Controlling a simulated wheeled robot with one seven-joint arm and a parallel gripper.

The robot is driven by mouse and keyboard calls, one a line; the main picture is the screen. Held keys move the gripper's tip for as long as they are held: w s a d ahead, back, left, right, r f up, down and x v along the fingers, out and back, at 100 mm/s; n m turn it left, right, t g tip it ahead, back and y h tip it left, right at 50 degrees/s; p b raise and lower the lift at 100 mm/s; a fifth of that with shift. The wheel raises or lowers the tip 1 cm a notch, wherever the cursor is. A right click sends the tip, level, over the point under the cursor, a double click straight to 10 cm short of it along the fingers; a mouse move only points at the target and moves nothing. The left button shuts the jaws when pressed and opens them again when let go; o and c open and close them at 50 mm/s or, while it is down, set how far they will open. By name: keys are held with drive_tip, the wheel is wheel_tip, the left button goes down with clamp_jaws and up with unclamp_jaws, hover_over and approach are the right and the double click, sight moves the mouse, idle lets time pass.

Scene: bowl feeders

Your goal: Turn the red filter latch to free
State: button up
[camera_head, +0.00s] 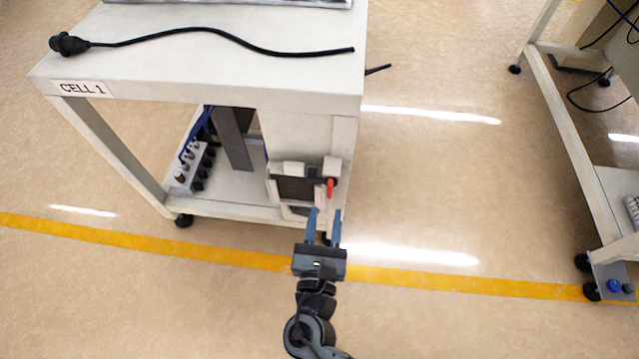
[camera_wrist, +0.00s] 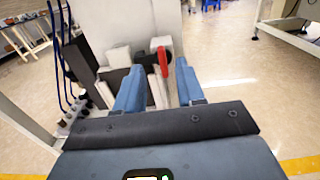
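The red filter latch (camera_head: 330,187) is a small red lever on the right side of a dark filter unit (camera_head: 295,188) with light grey corner blocks, low on the cell 1 table. In the wrist view the red latch (camera_wrist: 163,61) stands nearly upright, beyond and between the fingers, closer to the right one. My gripper (camera_head: 324,213) is open and empty, with its blue fingers pointing at the unit just below the latch in the head view. In the wrist view the fingers (camera_wrist: 159,78) frame part of the unit, and the left finger hides some of it. I see no contact with the latch.
The cell 1 table (camera_head: 205,80) overhangs the unit, with a black cable (camera_head: 215,32) on top. A valve block (camera_head: 195,168) with blue hoses sits on the lower shelf at left. Floor (camera_head: 430,180) is clear to the right, up to another wheeled frame (camera_head: 565,130).

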sight(330, 189)
drive_tip(key=w, duration=0.7)
drive_tip(key=shift+w+d, duration=0.15)
drive_tip(key=shift+w, duration=0.05)
drive_tip(key=shift+c, duration=0.3)
clamp_jaws()
